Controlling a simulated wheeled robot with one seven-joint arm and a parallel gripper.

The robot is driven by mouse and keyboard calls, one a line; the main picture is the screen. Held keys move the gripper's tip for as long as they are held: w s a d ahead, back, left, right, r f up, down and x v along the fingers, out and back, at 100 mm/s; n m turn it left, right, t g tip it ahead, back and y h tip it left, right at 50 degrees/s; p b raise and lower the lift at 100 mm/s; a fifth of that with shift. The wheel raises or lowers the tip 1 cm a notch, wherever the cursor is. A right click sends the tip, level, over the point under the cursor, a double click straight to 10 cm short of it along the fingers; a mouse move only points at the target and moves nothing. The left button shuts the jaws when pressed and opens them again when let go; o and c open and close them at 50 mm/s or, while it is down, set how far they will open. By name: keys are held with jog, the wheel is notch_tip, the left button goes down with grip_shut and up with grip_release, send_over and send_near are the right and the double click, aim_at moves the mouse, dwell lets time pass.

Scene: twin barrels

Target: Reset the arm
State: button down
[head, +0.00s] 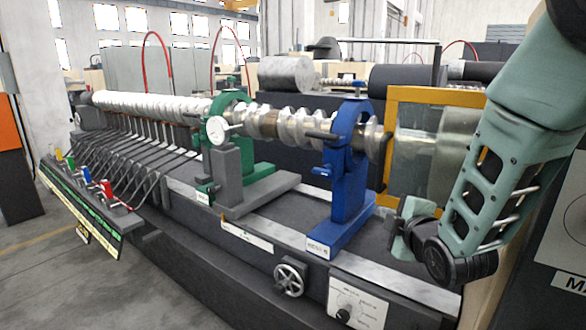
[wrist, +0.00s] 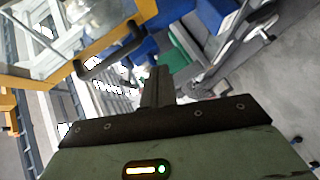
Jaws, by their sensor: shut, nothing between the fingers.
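My arm, pale green with dark joints, comes in from the upper right of the head view and bends down at a dark joint near the machine's front right. My gripper (wrist: 158,72) shows in the wrist view with its dark fingers together and nothing between them. The wrist view shows a dark bar handle (wrist: 108,50) on the yellow-framed guard (wrist: 88,48) just beyond the fingers. I cannot tell whether they touch. The same yellow frame (head: 460,97) stands behind my arm in the head view.
A blue support (head: 345,170) and a green support (head: 225,133) hold a long shaft (head: 290,126) over the grey machine bed. A dial gauge (head: 218,131) sits by the green support. A handwheel (head: 290,279) and a knob panel (head: 356,305) are on the front. Floor is open at lower left.

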jog(key=s+a+f+m+g, duration=0.1)
jog(key=s+a+m+g, duration=0.2)
jog(key=s, duration=0.4)
jog(key=s+a+f+m+g+y, duration=0.1)
jog(key=s+a+f+g, duration=0.2)
jog(key=s, duration=0.4)
jog(key=s+a+m+g, duration=0.3)
jog(key=s+g, duration=0.2)
jog(key=s, duration=0.3)
jog(key=s+d+r+m+g+h, duration=0.1)
jog(key=s+g, duration=0.3)
jog(key=s, duration=0.7)
jog(key=shift+s+d+m+h, duration=0.15)
jog(key=shift+d+m+h, duration=0.25)
jog(key=shift+d+h, duration=0.3)
jog(key=shift+d, duration=0.1)
